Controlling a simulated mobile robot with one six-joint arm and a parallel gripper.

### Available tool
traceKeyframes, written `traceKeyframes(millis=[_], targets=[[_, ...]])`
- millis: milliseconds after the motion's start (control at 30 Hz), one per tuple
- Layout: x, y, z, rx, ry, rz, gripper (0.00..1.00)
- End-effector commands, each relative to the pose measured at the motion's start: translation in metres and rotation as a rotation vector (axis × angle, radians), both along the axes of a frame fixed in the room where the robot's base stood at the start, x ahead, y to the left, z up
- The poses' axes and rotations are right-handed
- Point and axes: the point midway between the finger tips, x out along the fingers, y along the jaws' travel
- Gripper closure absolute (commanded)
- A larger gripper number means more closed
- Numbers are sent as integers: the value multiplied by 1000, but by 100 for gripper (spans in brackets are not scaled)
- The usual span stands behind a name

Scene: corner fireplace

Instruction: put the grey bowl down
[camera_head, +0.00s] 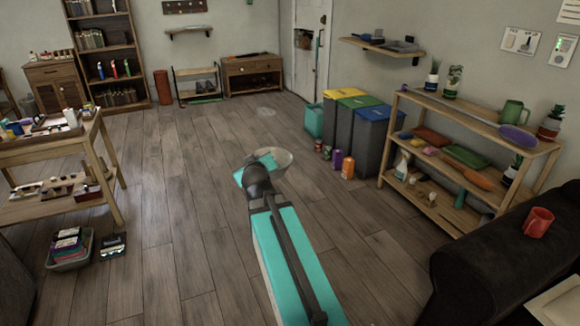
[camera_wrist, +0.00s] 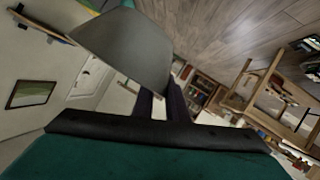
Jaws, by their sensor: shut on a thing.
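The grey bowl (camera_head: 281,160) is held out in front of me over the wooden floor in the head view, at the far end of my arm. In the wrist view the bowl (camera_wrist: 122,45) fills the upper left and looks tilted, because that camera is rolled. My gripper (camera_wrist: 163,102) is shut on the bowl's edge with its dark fingers. In the head view my own wrist and arm hide the gripper's fingers and part of the bowl.
A wooden shelf unit (camera_head: 475,128) with plants and other goods stands right, beside a dark sofa (camera_head: 500,255) bearing a red mug (camera_head: 538,222). Bins (camera_head: 372,140) stand by the wall, with cans in front. A cluttered table (camera_head: 97,142) is left. The middle floor is clear.

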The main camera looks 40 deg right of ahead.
Motion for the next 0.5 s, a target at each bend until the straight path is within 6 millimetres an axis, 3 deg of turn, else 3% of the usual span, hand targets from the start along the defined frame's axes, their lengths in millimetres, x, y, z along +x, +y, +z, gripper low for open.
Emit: traceKeyframes(millis=[33, 200, 500], targets=[[7, 22, 8, -2, -5, 41, 100], [25, 89, 27, -1, -4, 170, 100], [39, 204, 59, -1, -5, 383, 100]])
